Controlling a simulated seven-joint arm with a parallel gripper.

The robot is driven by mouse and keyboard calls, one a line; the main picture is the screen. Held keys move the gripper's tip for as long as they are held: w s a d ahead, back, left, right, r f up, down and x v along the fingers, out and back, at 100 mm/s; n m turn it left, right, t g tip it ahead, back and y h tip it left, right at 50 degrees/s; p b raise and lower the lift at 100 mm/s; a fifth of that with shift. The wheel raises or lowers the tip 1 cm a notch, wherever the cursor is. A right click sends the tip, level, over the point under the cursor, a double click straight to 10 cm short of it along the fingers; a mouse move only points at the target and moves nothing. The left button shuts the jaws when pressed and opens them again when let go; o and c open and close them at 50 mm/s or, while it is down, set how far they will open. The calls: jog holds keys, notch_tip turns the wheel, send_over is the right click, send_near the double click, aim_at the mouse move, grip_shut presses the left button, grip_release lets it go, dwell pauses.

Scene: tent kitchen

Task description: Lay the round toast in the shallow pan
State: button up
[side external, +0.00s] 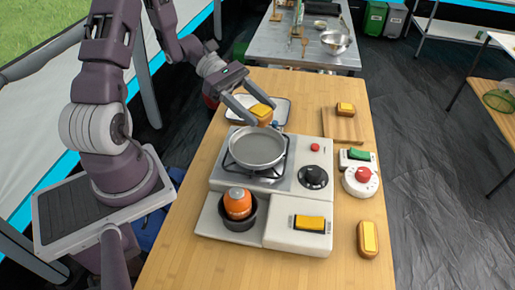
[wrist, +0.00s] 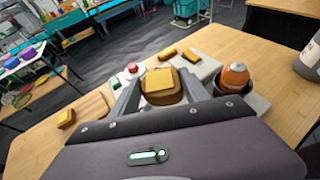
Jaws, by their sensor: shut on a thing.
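The toast (side external: 261,111), brown with a yellow slab on top, is between the fingers of my gripper (side external: 264,115), which is shut on it. In the wrist view the toast (wrist: 163,88) sits between both fingers, its yellow top facing up; its outline looks rounded, but the fingers partly cover it. The shallow pan (side external: 258,148) is grey, round and empty, and rests on the stove burner. The toast is held above and just behind the pan's far rim in the side view. I cannot make out the pan in the wrist view.
A white tray (side external: 285,112) lies behind the pan. A dark pot with an orange canister (side external: 237,203) stands in front. Similar yellow-topped pieces lie on a cutting board (side external: 342,127), the front block (side external: 310,224) and the table (side external: 368,238). A red-knobbed timer (side external: 361,180) is at right.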

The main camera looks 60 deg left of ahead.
aim_at(254, 147)
jog(key=f, duration=0.6)
jog(key=s+f, duration=0.1)
jog(key=f, duration=0.2)
jog(key=shift+d+f, duration=0.1)
jog(key=shift+f, duration=0.2)
jog(key=shift+f, duration=0.1)
jog(key=o, duration=1.4)
jog(key=shift+c, duration=0.2)
